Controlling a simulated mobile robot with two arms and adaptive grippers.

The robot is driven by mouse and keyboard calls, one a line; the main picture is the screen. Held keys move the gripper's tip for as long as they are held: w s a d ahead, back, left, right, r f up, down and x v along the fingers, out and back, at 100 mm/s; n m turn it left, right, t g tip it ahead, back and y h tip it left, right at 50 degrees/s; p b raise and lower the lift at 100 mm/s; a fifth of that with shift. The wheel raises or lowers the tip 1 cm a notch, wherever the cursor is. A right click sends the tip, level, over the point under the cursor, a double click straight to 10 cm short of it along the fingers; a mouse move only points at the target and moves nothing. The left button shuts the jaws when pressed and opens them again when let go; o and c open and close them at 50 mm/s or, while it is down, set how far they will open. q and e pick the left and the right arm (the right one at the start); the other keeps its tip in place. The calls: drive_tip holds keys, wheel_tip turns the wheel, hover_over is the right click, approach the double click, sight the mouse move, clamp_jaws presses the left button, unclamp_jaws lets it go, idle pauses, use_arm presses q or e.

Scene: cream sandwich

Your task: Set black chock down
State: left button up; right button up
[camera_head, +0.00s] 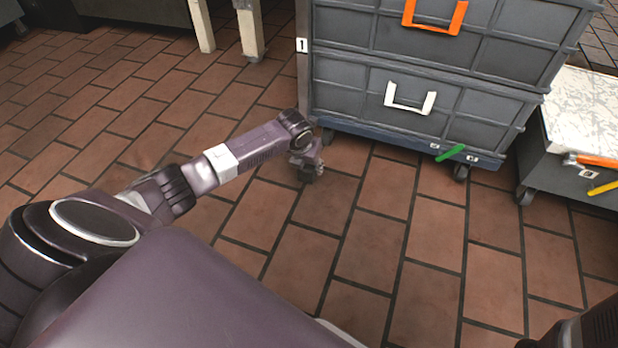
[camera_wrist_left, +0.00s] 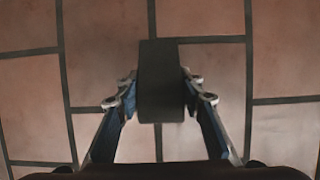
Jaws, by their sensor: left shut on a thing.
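My left gripper (camera_head: 306,162) reaches down near the floor, just left of the blue dolly's front-left caster. In the left wrist view my left gripper (camera_wrist_left: 160,96) is shut on the black chock (camera_wrist_left: 160,65), a dark block held between the two fingers. The tiled floor shows behind it. In the head view the chock is small and dark against the gripper and hard to make out. Whether it touches the floor cannot be told. My right gripper is not in view.
Stacked grey crates (camera_head: 345,100) with orange and white handles stand on a blue dolly (camera_head: 395,140) with casters. A green lever (camera_head: 450,153) sticks out from it. A second low cart (camera_head: 560,170) stands at the right. The brown tiled floor (camera_head: 400,250) in front is clear.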

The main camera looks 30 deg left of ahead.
use_arm(q)
wheel_tip(320, 180, down, 4)
drive_tip(key=b, duration=0.3)
drive_tip(key=shift+f, duration=0.1)
drive_tip(key=o, duration=1.2)
drive_tip(key=shift+o, duration=0.2)
